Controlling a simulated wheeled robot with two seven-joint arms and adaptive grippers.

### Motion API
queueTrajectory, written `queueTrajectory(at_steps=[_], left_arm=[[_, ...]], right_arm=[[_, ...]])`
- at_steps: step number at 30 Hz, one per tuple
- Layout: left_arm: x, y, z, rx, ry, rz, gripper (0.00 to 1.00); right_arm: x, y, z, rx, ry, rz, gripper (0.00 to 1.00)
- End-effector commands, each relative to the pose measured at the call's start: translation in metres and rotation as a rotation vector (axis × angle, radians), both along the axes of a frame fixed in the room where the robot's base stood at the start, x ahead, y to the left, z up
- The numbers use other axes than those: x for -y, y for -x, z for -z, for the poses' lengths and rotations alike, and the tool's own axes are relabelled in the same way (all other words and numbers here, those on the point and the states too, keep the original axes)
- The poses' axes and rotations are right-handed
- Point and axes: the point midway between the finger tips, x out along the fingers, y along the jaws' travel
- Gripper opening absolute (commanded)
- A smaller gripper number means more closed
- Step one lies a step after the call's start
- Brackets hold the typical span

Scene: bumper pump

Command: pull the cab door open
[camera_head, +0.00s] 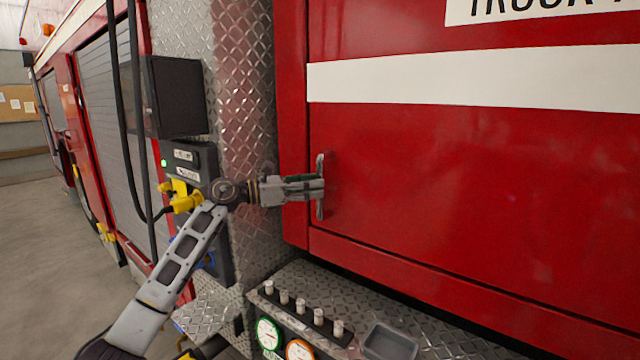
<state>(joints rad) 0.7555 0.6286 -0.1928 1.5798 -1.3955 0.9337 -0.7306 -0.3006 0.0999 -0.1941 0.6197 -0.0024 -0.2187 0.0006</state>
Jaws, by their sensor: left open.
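The red cab door (450,180) with a white stripe fills the right side of the head view and looks closed against its frame. Its grey upright handle (320,206) is near the door's left edge. My left gripper (318,188) reaches in from the left with its fingertips at the handle. It is open, and the fingers overlap the handle in the picture. I cannot tell whether they touch it. My right gripper is not in view.
Below the door is a diamond-plate bumper (450,342) with several small knobs, gauges (299,350) and a grey tray (389,343). Left of the door are a black box (177,97), yellow plugs (180,197) and hanging black hoses. Open floor (40,260) lies at the far left.

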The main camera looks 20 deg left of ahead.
Motion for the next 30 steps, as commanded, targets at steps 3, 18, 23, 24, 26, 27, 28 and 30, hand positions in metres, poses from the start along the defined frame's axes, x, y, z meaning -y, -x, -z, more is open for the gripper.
queueTrajectory(at_steps=[3,18,23,24,26,27,28,30], left_arm=[[0.01,-0.007,-0.002,0.001,0.001,0.001,0.41],[0.021,-0.016,0.0,0.001,-0.001,0.0,0.41],[0.021,-0.016,0.0,0.001,-0.001,0.0,0.33],[0.021,-0.016,0.0,0.001,-0.001,0.0,0.28],[0.021,-0.016,0.0,0.001,-0.001,0.0,0.2],[0.021,-0.016,0.0,0.001,-0.001,0.0,0.15],[0.021,-0.016,0.0,0.001,-0.001,0.0,0.11],[0.021,-0.016,0.0,0.0,0.0,0.0,0.02]], right_arm=[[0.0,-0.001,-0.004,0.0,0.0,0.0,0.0],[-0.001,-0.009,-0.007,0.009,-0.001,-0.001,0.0],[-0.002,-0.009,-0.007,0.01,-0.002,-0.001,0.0],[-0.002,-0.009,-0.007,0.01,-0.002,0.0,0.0],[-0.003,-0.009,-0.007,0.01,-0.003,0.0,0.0],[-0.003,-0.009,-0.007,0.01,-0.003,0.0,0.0],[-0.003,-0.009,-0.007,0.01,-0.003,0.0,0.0],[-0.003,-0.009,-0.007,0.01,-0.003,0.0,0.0]])
